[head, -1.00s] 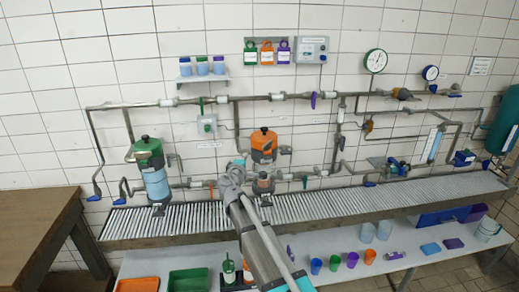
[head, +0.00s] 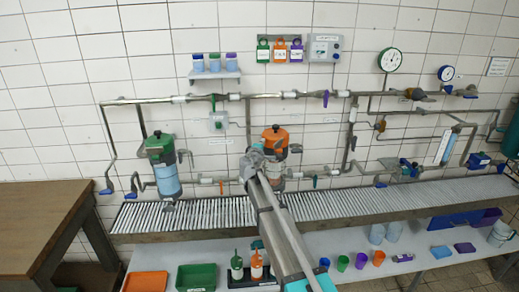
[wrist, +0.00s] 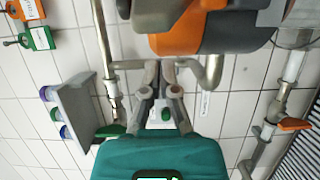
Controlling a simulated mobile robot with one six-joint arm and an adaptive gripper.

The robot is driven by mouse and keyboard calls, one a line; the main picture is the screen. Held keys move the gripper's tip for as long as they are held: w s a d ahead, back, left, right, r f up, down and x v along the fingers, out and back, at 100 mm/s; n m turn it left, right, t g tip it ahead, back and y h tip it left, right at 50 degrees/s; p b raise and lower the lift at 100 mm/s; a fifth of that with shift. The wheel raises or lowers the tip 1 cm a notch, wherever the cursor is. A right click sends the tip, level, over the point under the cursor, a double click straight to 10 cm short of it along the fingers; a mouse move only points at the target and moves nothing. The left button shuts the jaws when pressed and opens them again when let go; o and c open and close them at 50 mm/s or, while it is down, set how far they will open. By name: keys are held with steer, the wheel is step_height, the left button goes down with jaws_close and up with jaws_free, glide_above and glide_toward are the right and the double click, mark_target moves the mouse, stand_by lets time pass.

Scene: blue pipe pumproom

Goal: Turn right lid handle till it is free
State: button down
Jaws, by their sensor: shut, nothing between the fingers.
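The right canister has an orange lid (head: 275,138) and stands on the rail. In the wrist view its orange part (wrist: 200,40) fills the top, with a grey piece (wrist: 158,15) beside it that may be the handle. My gripper (wrist: 160,66) is shut and empty, its fingertips just below the orange part in the wrist view and apart from the grey piece. In the head view my gripper (head: 253,160) is at the canister's left side, and my arm hides part of the canister. Whether the fingertips touch the pipe behind them, I cannot tell.
A green-lidded canister (head: 163,165) stands at the left. Grey pipes (wrist: 210,72) run close behind my fingertips. A wall shelf (head: 215,75) holds several cups. A slatted rail (head: 350,200) runs below.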

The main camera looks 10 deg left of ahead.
mark_target(278, 144)
steer(key=s+d, duration=0.1)
steer(key=d, duration=0.2)
steer(key=shift+s+r, duration=0.1)
steer(key=shift+s, duration=0.25)
steer(key=shift+s+d, duration=0.1)
steer(key=shift+d, duration=0.25)
steer(key=shift+s+a, duration=0.1)
steer(key=shift+a, duration=0.1)
steer(key=shift+y, duration=0.3)
steer(key=shift+d+n, duration=0.25)
steer(key=shift+n, duration=0.05)
